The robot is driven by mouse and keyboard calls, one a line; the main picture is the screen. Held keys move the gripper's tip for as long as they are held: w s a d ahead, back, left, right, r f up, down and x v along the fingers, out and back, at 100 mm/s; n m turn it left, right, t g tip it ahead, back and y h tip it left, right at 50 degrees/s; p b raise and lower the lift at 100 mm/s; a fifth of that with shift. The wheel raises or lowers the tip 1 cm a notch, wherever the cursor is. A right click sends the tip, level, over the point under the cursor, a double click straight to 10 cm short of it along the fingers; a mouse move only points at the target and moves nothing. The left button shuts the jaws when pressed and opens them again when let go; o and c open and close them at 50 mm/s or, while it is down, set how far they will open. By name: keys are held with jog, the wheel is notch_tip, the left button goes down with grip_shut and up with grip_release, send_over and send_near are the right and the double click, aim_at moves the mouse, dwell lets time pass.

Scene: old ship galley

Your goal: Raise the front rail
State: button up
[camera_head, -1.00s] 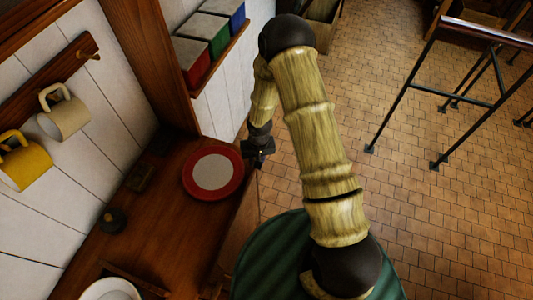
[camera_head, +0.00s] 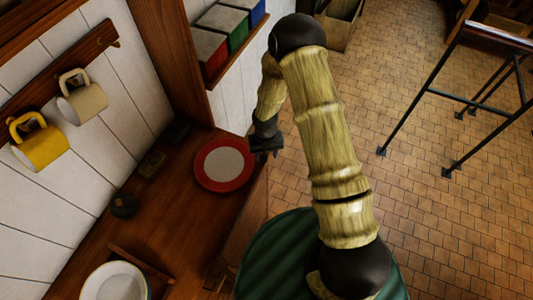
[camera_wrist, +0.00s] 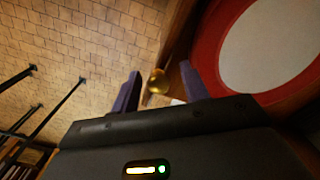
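A wooden counter (camera_head: 187,222) runs along the left wall. A wooden face (camera_head: 243,222) drops along its front edge; I cannot tell which part of it is the front rail. My gripper (camera_head: 266,145) is at the counter's front edge, just right of a red-rimmed plate (camera_head: 204,176). In the wrist view, the two dark fingers (camera_wrist: 160,88) are apart, and a brass knob (camera_wrist: 158,82) shows between them. I cannot tell whether they touch it. The plate's red rim (camera_wrist: 207,62) fills the wrist view's right side.
A white bowl (camera_head: 113,281) and a small dark round object (camera_head: 123,205) are on the counter. Two mugs, one yellow (camera_head: 42,149) and one beige (camera_head: 88,102), hang on the wall. A black-legged metal frame (camera_head: 437,92) stands right on open tiled floor (camera_head: 440,225).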

jog(key=shift+r, duration=0.15)
jog(key=shift+w+r+b, duration=0.1)
jog(key=shift+r+b, duration=0.2)
jog(key=shift+r, duration=0.35)
notch_tip(320, 180, up, 16)
jog(key=b, duration=0.3)
jog(key=shift+a, duration=0.15)
jog(key=s+d+r+m+t+b, duration=0.1)
jog(key=s+d+r+t+b, duration=0.1)
jog(key=s+d, duration=1)
notch_tip(320, 180, up, 3)
jog(key=shift+s+d+f+t+b, duration=0.2)
jog(key=shift+s+d+t+b, duration=0.1)
jog(key=shift+s+b, duration=0.35)
dwell(1.4)
